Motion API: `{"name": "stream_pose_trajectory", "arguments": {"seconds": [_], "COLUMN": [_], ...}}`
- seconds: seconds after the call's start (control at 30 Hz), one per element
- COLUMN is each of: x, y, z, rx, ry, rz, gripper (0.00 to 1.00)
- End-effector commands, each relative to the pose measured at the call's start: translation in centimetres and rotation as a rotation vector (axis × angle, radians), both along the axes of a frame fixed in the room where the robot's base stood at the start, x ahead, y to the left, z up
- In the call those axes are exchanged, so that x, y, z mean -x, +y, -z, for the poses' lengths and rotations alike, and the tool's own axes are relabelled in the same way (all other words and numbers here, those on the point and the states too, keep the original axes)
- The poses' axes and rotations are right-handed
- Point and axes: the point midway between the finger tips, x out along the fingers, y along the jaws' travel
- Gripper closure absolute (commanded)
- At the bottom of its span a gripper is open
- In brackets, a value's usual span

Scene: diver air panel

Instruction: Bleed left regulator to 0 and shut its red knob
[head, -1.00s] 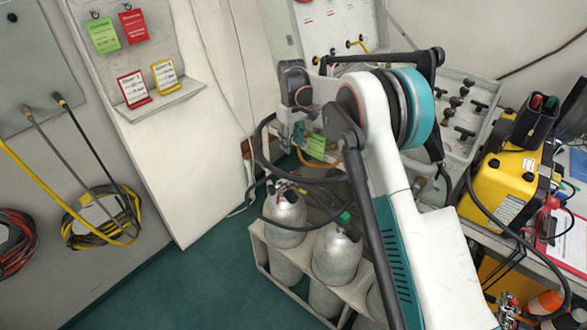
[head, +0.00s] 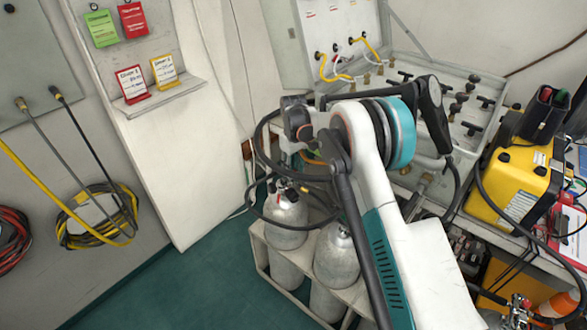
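My arm, white with a teal band and black links, reaches across the middle of the head view and covers part of the air panel. I cannot make out my gripper's fingers; the arm's far end is hidden behind its own links. The air panel (head: 425,68) is an open grey case with several black T-handled valves. Yellow and white hoses (head: 338,68) are joined to its raised lid. I cannot pick out the left regulator or its red knob with certainty; the area behind the arm is hidden.
Grey cylinders (head: 285,215) stand in a white rack (head: 262,262) below the arm, with black hoses looping close by. A yellow unit (head: 515,183) stands right of the panel. The green floor at left is clear.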

Motion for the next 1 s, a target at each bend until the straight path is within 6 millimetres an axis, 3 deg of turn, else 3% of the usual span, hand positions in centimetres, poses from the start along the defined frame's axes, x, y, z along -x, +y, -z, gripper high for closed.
{"name": "stream_pose_trajectory", "arguments": {"seconds": [0.17,0.33,0.67,1.0], "x": [0.0,0.0,-0.01,-0.01], "y": [0.0,0.0,-0.01,-0.01], "z": [-0.03,-0.04,-0.07,-0.14], "rx": [0.0,0.0,0.0,0.0], "ry": [0.0,0.0,0.0,0.0], "rz": [0.0,0.0,0.016,0.192], "gripper": [0.63,1.0,1.0,1.0]}}
